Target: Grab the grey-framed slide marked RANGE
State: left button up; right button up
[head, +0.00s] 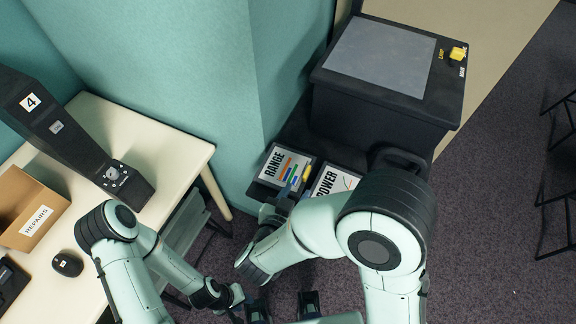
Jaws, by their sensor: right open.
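The slide marked RANGE (275,170) has a white face with coloured bars and a dark grey frame. It lies on a dark surface at the foot of the black box, in the middle of the head view. A second slide marked POWER (327,185) lies to its right, partly covered by my right arm.
The black box (335,90) with a grey top panel and yellow switch (458,53) stands behind the slides. A teal partition (190,70) rises to their left. A cream table (140,130) at left holds a cardboard REPAIRS box (38,220) and a black device (65,130).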

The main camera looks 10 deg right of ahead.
aim_at(307, 172)
jog(key=x, duration=0.9)
jog(key=shift+w+a+f, duration=0.15)
jog(key=shift+w+f, duration=0.05)
grip_shut()
